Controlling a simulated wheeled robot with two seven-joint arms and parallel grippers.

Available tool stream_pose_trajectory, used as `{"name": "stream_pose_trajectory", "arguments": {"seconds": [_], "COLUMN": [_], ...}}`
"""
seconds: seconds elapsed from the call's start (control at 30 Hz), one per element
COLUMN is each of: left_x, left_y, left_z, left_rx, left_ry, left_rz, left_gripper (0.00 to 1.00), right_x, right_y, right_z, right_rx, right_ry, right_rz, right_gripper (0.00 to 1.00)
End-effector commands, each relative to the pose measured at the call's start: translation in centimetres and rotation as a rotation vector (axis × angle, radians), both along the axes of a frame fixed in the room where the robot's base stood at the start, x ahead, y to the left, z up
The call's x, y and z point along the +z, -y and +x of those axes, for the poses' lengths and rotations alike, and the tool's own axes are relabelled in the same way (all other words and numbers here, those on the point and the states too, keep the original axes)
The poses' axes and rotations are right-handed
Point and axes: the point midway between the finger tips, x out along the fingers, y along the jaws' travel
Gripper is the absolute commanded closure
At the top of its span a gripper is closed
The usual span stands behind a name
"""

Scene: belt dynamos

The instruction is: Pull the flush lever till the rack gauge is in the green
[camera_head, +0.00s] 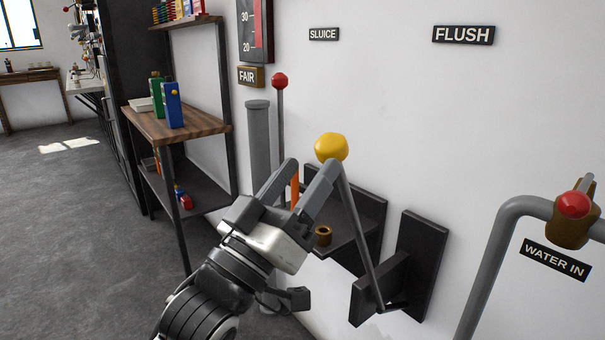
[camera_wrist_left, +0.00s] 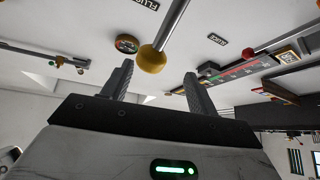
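The lever with a yellow knob (camera_head: 331,147) rises from a dark wall bracket, below and left of the FLUSH sign (camera_head: 463,34). My left gripper (camera_head: 311,166) is open, its fingertips close to the knob. In the left wrist view the yellow knob (camera_wrist_left: 152,60) appears just beyond the gap between the fingertips (camera_wrist_left: 160,73); I cannot tell whether they touch it. A wall gauge (camera_head: 256,28) with numbers and a red band is cut off at the top. A round dial (camera_wrist_left: 127,44) shows near the FLUSH sign in the wrist view, its reading too small to tell. My right gripper is out of view.
A red-knobbed lever (camera_head: 280,81) stands left of the yellow one, beside a grey post (camera_head: 259,150). A dark wall shelf (camera_head: 345,240) holds a brass cup (camera_head: 323,235). A grey pipe (camera_head: 487,260) is at right. A wooden shelf unit (camera_head: 175,124) stands left.

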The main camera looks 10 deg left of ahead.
Motion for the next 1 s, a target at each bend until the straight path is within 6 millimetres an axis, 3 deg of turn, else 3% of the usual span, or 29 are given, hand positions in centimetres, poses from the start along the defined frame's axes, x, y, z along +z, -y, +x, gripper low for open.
{"name": "stream_pose_trajectory", "arguments": {"seconds": [0.37, 1.0], "left_x": [-0.2, -7.4], "left_y": [-0.4, -6.0], "left_z": [-0.5, -10.1], "left_rx": [0.002, 0.001], "left_ry": [0.003, -0.003], "left_rz": [-0.002, 0.002], "left_gripper": [0.41, 0.41], "right_x": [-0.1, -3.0], "right_y": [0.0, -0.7], "right_z": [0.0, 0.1], "right_rx": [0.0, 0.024], "right_ry": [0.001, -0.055], "right_rz": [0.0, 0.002], "right_gripper": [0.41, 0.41]}}
